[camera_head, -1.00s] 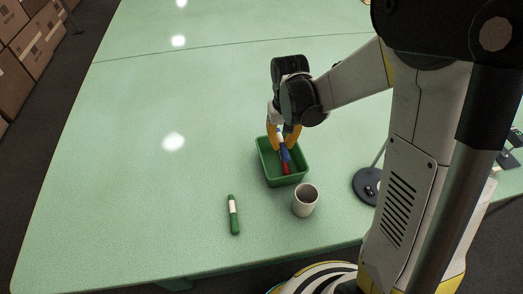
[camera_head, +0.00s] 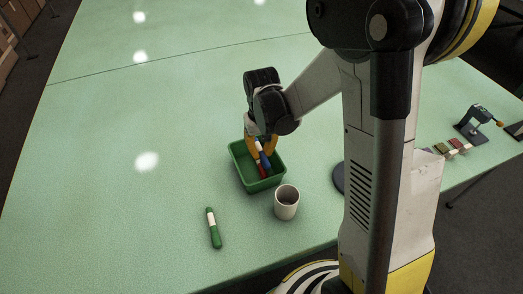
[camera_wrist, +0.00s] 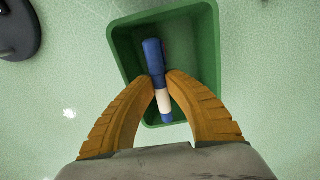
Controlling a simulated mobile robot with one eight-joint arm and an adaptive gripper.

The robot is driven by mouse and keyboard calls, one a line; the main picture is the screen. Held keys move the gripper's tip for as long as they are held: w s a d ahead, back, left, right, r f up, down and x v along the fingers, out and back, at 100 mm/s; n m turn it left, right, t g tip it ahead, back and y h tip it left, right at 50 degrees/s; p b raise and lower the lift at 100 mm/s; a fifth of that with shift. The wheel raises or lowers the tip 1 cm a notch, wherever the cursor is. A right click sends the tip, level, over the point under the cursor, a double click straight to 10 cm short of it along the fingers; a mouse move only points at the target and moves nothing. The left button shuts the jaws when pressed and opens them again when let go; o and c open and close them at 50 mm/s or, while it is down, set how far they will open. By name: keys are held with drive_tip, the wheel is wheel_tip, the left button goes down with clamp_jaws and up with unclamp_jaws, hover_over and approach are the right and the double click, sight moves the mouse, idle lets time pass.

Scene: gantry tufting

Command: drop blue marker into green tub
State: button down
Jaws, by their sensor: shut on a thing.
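The blue marker (camera_wrist: 154,57) has a white band and is held between the orange fingers of my gripper (camera_wrist: 160,82) in the wrist view. The head view shows my gripper (camera_head: 262,150) over the green tub (camera_head: 240,172), with the blue marker (camera_head: 264,160) at its fingertips. The green tub also fills the top of the wrist view (camera_wrist: 207,50), behind the marker. A red thing (camera_head: 263,172) shows inside the tub, just below the blue marker. I cannot tell whether the marker touches the tub.
A white cup (camera_head: 286,204) stands close to the tub's front right. A green marker (camera_head: 213,228) with a white band lies on the table to the front left. A dark round base (camera_head: 339,177) is right of the tub. The table's left side is clear.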

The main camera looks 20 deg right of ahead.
sight(262, 152)
drive_tip(key=c, duration=1.4)
unclamp_jaws()
drive_tip(key=shift+o, duration=0.2)
wheel_tip(262, 152, up, 12)
drive_tip(key=s+r+t, duration=0.3)
drive_tip(key=s, duration=0.4)
drive_tip(key=s+r+t, duration=0.3)
drive_tip(key=s+t, duration=0.1)
drive_tip(key=s, duration=0.3)
